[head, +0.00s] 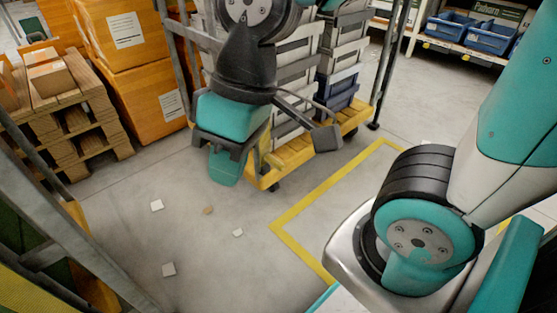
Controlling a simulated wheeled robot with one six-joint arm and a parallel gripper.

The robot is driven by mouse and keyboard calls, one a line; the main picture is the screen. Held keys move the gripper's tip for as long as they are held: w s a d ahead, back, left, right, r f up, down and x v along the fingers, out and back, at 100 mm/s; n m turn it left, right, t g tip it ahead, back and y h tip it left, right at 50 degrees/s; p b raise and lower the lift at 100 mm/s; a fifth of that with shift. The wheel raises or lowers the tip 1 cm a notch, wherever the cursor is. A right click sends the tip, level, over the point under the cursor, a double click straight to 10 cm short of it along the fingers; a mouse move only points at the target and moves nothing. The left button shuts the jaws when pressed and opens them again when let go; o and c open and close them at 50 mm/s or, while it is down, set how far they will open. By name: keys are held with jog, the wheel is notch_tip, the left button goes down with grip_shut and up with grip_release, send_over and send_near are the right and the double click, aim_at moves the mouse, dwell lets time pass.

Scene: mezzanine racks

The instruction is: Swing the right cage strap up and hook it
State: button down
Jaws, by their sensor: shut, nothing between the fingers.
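The roll cage has a yellow base (300,148) and grey tubular posts (388,65). It holds stacked grey crates (343,45) with a dark blue crate (340,92) low on the right. My gripper (225,168) is in front of the cage's near side, pointing down, with teal fingers shut and nothing seen between them. My wrist and gripper hide part of the crates and the near cage frame. I cannot clearly make out the right strap or its hook.
Orange boxes (122,50) and a wooden pallet stack (85,125) stand at the left. A grey frame (75,240) crosses the lower left. Blue bins (450,25) sit on a shelf at the back right. Yellow tape (300,255) and small scraps mark otherwise clear floor.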

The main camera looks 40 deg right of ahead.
jog(key=w+d+f+m+h+p, duration=0.1)
jog(key=w+d+f+m, duration=0.2)
jog(key=w, duration=0.4)
jog(key=w+d+f+h+p, duration=0.2)
jog(key=w+d+f, duration=0.15)
jog(key=w, duration=0.35)
jog(key=w+d+f+m+h+p, duration=0.1)
jog(key=w+d+f+m, duration=0.1)
jog(key=w+f, duration=0.3)
jog(key=w+d+f+h+b, duration=0.1)
jog(key=w+d+f, duration=0.2)
jog(key=d+f, duration=0.5)
jog(key=w+d+f+m+h+b, duration=0.1)
jog(key=w+d+f+h, duration=0.1)
jog(key=d+f, duration=0.6)
notch_tip(320, 180, down, 7)
jog(key=shift+w+d+f+b, duration=0.25)
jog(key=shift+w+b, duration=0.15)
jog(key=shift+w, duration=0.4)
jog(key=shift+d, duration=0.1)
